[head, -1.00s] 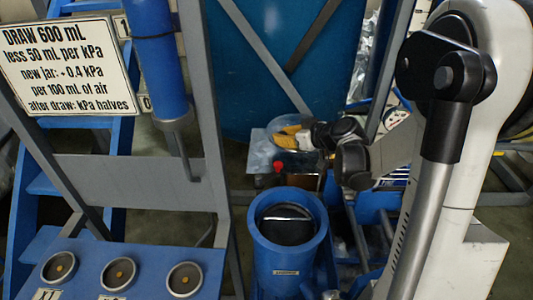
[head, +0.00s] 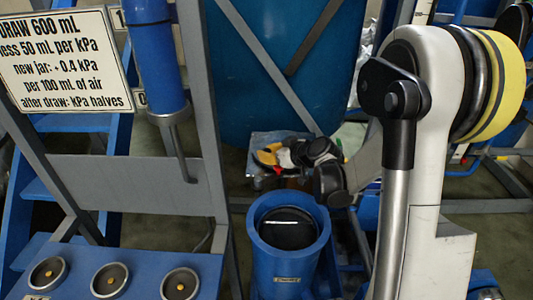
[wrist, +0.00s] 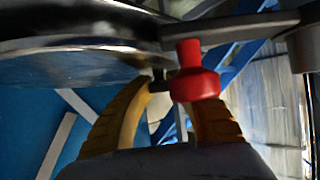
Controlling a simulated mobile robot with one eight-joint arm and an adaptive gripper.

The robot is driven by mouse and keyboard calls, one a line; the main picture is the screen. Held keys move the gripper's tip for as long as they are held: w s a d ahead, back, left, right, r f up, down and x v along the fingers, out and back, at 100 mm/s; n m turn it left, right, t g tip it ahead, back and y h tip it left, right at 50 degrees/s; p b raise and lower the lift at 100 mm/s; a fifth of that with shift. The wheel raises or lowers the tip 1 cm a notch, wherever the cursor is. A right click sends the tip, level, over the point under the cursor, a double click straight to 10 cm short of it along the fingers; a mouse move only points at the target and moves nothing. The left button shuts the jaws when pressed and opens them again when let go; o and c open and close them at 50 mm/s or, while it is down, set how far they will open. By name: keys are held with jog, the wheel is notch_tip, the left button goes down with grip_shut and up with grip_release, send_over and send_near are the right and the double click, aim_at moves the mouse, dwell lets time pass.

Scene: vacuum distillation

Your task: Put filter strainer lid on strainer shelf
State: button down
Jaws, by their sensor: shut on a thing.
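The filter strainer lid appears to be the large round metal disc (wrist: 75,45) across the upper left of the wrist view. My gripper (wrist: 163,90) has its yellow fingers shut at the disc's edge, around a small dark part; the exact grip is partly hidden. A red knob (wrist: 195,70) stands in front of the right finger. In the head view my gripper (head: 270,155) is small and far off, beyond the blue cylindrical housing, with the red knob beside it. The lid is hard to make out there. I cannot tell which part is the strainer shelf.
The blue cylindrical housing (head: 288,255) stands open-topped in front, dark inside. A blue panel with several round fittings (head: 110,280) is at lower left. A grey frame (head: 125,183) rises at left. A large blue tank (head: 270,70) stands behind.

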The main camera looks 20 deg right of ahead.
jog(key=c, duration=1.3)
grip_release()
jog(key=shift+s+d+r+p, duration=0.1)
jog(key=shift+s+r+p, duration=0.15)
jog(key=shift+p, duration=0.05)
jog(key=p+v, duration=0.3)
jog(key=v, duration=0.8)
jog(key=s+a+r+m+g+h, duration=0.2)
jog(key=s+a, duration=0.3)
jog(key=s, duration=0.5)
jog(key=s+a+r+m+g+h, duration=0.2)
jog(key=s+a, duration=0.3)
jog(key=s, duration=0.6)
jog(key=shift+a+r, duration=0.4)
jog(key=shift+r, duration=0.05)
